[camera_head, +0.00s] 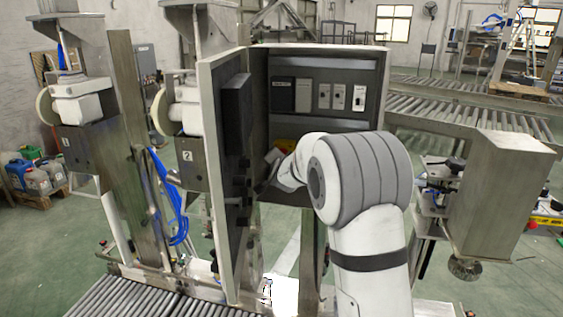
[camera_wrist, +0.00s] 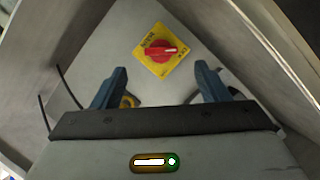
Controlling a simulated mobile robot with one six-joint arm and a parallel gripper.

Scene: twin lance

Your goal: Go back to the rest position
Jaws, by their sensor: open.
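My gripper (camera_wrist: 160,92) is open in the wrist view, with its two blue-grey fingers apart and nothing between them. The gripper and switch look apart. In the head view my white and grey arm reaches into the open electrical cabinet (camera_head: 328,54), and a bit of yellow (camera_head: 286,145) shows beside the wrist.
The cabinet door (camera_head: 206,95) stands open to the left of my arm. Breakers (camera_head: 324,95) line the cabinet's upper part. Roller conveyors (camera_head: 470,112) run behind at the right, and a metal box (camera_head: 495,195) stands right of my arm. Two lance stations with blue hoses (camera_head: 172,200) stand left.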

